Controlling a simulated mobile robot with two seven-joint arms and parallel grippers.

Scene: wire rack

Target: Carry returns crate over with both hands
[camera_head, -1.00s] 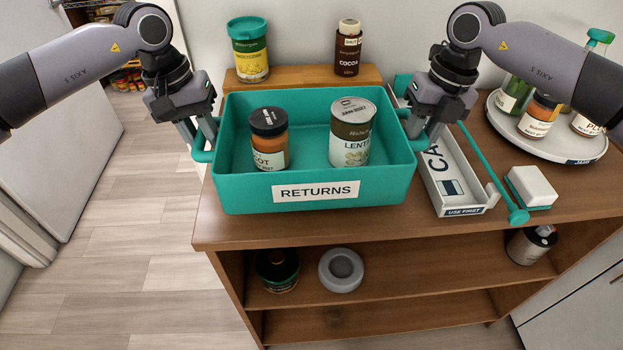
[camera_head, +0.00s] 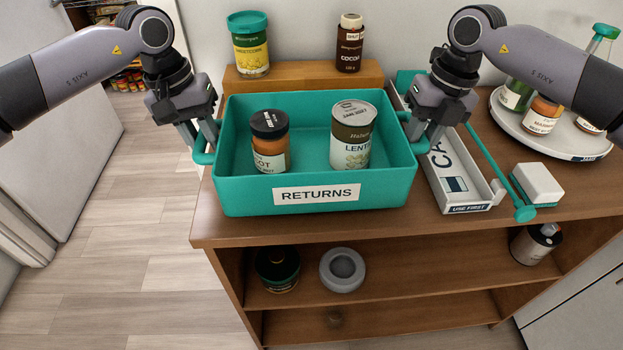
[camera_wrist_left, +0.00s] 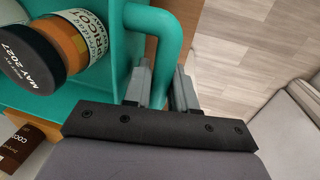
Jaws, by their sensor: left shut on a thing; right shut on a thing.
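The teal returns crate (camera_head: 235,190) has a white RETURNS label and is at the wooden unit's top, near its front edge. I cannot tell whether its base touches the wood. It holds an orange apricot jar (camera_head: 270,145) with a black lid and a lentil can (camera_head: 351,140), both upright. My left gripper (camera_head: 204,145) is shut on the crate's left handle. In the left wrist view, its fingers (camera_wrist_left: 162,92) are either side of the teal handle bar (camera_wrist_left: 168,35). My right gripper (camera_head: 418,132) is shut on the right handle, mostly hidden behind the fingers.
A wooden riser (camera_head: 300,77) behind the crate bears a yellow-labelled jar (camera_head: 250,50) and a cocoa bottle (camera_head: 349,45). Right of the crate are a white tray (camera_head: 462,209), a teal rod (camera_head: 492,172), a white block (camera_head: 538,183) and a turntable (camera_head: 560,143) with jars.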

